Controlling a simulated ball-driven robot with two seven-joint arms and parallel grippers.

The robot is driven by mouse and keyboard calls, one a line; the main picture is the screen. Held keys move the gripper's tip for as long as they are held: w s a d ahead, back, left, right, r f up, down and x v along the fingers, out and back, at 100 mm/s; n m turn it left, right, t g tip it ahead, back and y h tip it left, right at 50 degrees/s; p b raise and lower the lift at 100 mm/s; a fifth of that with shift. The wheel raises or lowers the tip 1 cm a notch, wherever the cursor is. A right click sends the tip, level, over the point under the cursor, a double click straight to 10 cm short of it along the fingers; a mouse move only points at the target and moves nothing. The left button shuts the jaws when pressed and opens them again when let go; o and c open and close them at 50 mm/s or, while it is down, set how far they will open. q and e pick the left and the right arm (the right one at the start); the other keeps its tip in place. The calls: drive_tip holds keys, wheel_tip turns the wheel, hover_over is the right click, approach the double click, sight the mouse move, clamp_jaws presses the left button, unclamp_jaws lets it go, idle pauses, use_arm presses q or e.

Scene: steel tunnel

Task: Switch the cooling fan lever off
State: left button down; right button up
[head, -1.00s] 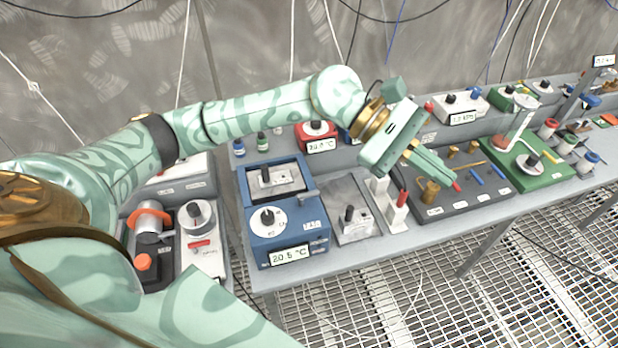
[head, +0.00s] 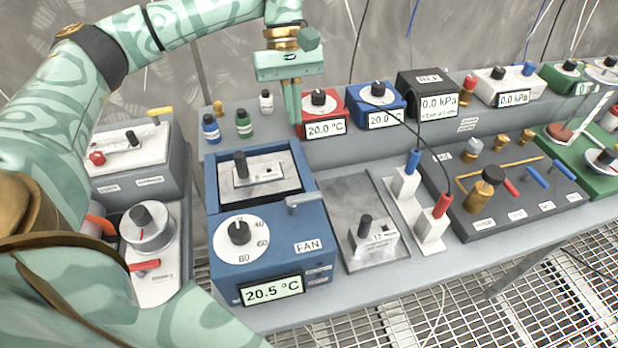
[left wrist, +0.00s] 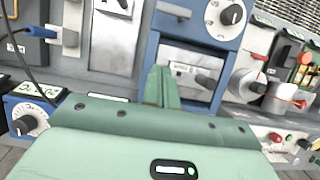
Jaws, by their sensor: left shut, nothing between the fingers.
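The blue cooling unit (head: 245,275) stands on the bench with a 20.5 °C display, a round dial and a FAN label. Its grey fan lever (head: 306,201) sticks out at the upper right of the front part, beside the label. In the left wrist view the lever (left wrist: 174,11) shows at the top, beyond my fingertips. My left gripper (head: 295,124) is shut and empty. It points down above the back of the bench, behind the blue unit and apart from the lever. In the left wrist view its fingers (left wrist: 160,75) are together. My right gripper is not in view.
A black-knobbed slider (head: 240,165) stands in the unit's recess. Small bottles (head: 243,125) and a red 20.0 °C box (head: 320,112) are behind. A grey plate with a switch (head: 372,240) and white posts with blue and red tops (head: 432,226) stand to the right.

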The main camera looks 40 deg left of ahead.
use_arm(q)
drive_tip(key=s+d+f+b, duration=0.1)
drive_tip(key=d+f, duration=0.1)
drive_tip(key=f, duration=0.1)
drive_tip(key=s+d+f+b, duration=0.1)
drive_tip(key=s+d+f, duration=0.1)
drive_tip(key=f, duration=0.1)
drive_tip(key=s+d+f+b, duration=0.1)
drive_tip(key=s+d+f, duration=0.1)
drive_tip(key=f, duration=0.1)
drive_tip(key=shift+s+f, duration=0.1)
idle(0.5)
drive_tip(key=shift+d, duration=0.1)
